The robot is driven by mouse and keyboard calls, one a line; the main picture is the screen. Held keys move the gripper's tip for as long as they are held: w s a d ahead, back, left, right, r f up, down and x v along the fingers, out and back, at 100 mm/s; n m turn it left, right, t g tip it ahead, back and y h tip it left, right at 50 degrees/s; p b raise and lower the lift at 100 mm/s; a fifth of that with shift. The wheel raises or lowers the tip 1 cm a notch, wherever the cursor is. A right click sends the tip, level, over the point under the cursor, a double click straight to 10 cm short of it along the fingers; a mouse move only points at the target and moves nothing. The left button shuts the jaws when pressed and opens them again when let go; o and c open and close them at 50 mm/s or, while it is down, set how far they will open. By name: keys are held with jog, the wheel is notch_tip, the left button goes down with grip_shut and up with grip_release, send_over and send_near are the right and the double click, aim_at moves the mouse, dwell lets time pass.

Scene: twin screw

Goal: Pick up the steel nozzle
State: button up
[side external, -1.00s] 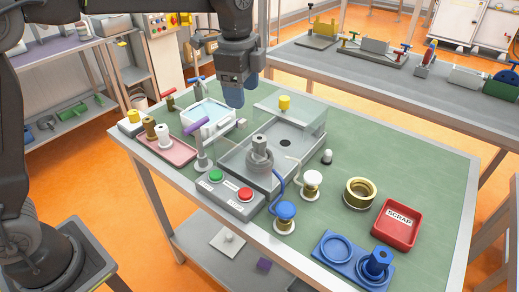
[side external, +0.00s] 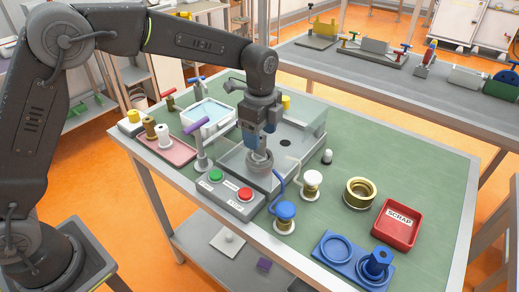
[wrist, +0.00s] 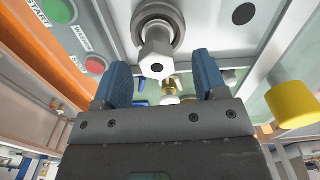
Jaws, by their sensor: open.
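The steel nozzle (wrist: 157,52) is a light grey hex piece with a dark hole in its end. It stands in a round grey collar (side external: 259,166) on the grey machine plate. My gripper (side external: 258,142) points down over the collar, its blue fingers apart and empty. In the wrist view my gripper (wrist: 161,72) has one finger on each side of the nozzle's end, with gaps to both. In the side view the fingers and wrist hide most of the nozzle. I cannot tell how far the fingers reach down beside it.
A button box (side external: 229,197) with green and red buttons stands just in front of the collar. The red scrap bin (side external: 396,224) is farther right.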

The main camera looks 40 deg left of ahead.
notch_tip(320, 180, down, 4)
jog(key=shift+s+f, duration=0.15)
jog(key=shift+f, duration=0.1)
jog(key=c, duration=1.1)
jog(key=shift+r, duration=0.1)
